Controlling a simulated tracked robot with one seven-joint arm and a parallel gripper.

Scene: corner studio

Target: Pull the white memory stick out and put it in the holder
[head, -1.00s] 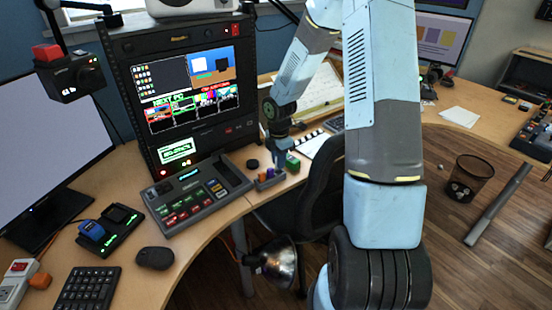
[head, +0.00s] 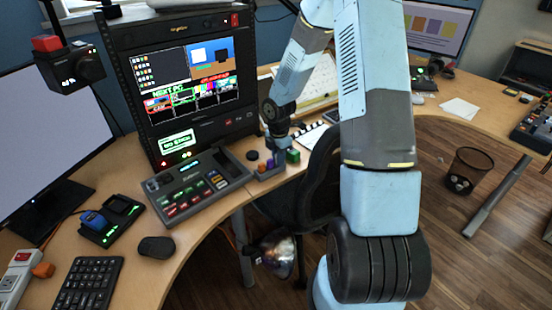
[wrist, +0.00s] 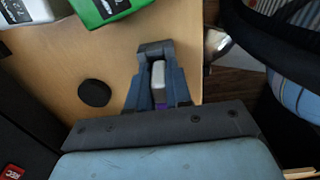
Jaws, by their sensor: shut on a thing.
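My gripper (wrist: 158,68) points down over the desk and is shut on the white memory stick (wrist: 158,76), which shows as a pale block between the fingers in the wrist view. A purple piece (wrist: 160,104) shows just below it in that view. In the head view my gripper (head: 278,141) is just above the small grey-blue holder (head: 267,175), which has purple and orange pieces in it. The stick is hidden by the gripper in the head view. I cannot tell whether the stick touches the holder.
A green block (head: 293,156) stands right beside the gripper. A round black disc (wrist: 95,92) lies on the desk to the left in the wrist view. A button console (head: 195,187) and a rack with a screen (head: 190,80) stand left. A chair (head: 318,180) is close at the desk edge.

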